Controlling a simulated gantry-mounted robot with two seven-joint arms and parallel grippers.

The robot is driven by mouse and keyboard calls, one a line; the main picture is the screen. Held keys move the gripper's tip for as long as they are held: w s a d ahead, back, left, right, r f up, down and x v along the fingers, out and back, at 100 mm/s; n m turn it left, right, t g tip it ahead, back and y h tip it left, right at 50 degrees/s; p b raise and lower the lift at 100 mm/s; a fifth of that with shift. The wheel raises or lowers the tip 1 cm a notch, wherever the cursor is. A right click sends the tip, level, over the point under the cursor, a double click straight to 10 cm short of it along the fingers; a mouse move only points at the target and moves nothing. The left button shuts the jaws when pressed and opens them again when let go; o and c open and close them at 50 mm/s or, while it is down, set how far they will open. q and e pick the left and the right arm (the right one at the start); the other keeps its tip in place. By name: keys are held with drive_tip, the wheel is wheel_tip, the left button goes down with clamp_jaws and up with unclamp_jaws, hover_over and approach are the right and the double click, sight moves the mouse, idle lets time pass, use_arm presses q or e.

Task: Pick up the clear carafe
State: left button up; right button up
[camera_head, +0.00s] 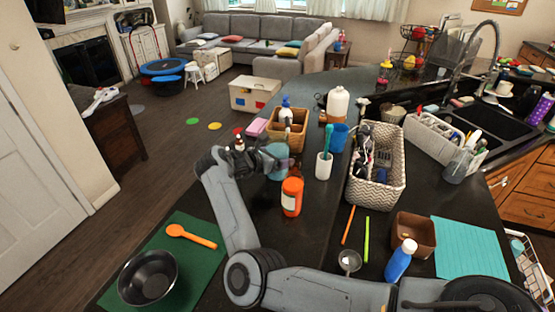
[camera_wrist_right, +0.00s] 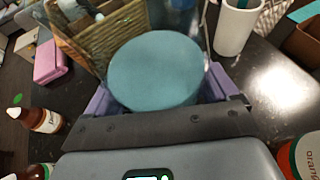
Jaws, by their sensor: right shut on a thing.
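The clear carafe (camera_head: 278,168) with a round teal top stands on the dark counter near its left edge in the head view. Its teal top (camera_wrist_right: 155,70) fills the middle of the right wrist view, with clear walls behind it. My right gripper (camera_head: 268,160) reaches it from the left side. In the right wrist view its purple fingers lie on both sides of the carafe, shut on it. The carafe's base is hidden, so I cannot tell whether it touches the counter. My left gripper is in neither view.
A wicker basket (camera_head: 290,128) stands right behind the carafe. An orange-labelled bottle (camera_head: 292,197) is close in front, and a white cup (camera_head: 324,166) is to the right. Small brown bottles (camera_wrist_right: 40,119) stand left in the wrist view. A bowl (camera_head: 147,277) sits on a green mat (camera_head: 205,262).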

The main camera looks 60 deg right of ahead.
drive_tip(key=shift+c, duration=1.1)
drive_tip(key=shift+r, duration=0.15)
drive_tip(key=shift+c, duration=0.4)
drive_tip(key=shift+r, duration=0.15)
